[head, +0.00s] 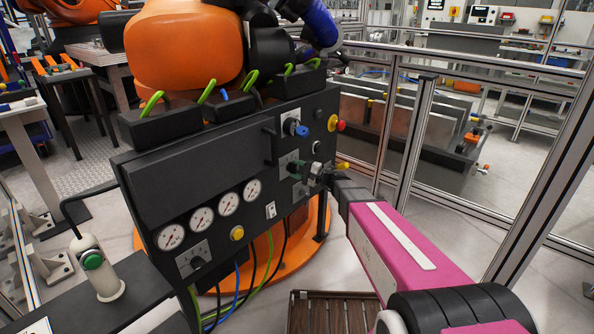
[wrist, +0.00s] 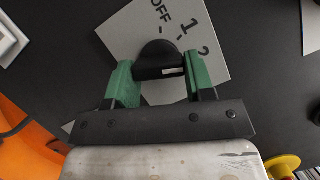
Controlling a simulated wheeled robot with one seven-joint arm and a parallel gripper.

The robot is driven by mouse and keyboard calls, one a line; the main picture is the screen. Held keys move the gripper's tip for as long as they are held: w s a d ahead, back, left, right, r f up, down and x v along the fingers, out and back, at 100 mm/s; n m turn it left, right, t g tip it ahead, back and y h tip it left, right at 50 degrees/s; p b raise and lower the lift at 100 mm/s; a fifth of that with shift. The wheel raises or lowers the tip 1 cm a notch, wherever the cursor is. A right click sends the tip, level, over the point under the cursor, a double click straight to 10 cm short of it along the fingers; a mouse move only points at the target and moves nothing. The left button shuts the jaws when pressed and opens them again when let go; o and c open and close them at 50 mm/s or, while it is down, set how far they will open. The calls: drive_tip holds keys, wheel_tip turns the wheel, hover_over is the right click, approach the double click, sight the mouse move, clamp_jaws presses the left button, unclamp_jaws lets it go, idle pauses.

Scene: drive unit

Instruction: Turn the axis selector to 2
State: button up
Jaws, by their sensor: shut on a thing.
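The axis selector is a black rotary knob (wrist: 159,60) on a light square plate (wrist: 220,40) marked OFF, 1 and 2, which looks tilted in the wrist view. My gripper (wrist: 161,70) has its green fingers on either side of the knob and is shut on it. A small pale mark shows on the knob's near face; I cannot tell which label the knob points to. In the head view my gripper (head: 322,178) reaches the right side of the dark control panel (head: 190,180) and largely hides the knob.
A blue-handled switch (head: 300,129) and a red button (head: 337,124) sit above my gripper on the panel. Several gauges (head: 202,219), a yellow button (head: 237,233) and another rotary switch (head: 196,262) lie to the left. A metal fence post (head: 407,135) stands close on the right.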

drive_tip(key=o, duration=0.9)
drive_tip(key=shift+d, duration=0.1)
drive_tip(key=v, duration=1)
drive_tip(key=shift+s+d, duration=0.1)
drive_tip(key=shift+d, duration=0.2)
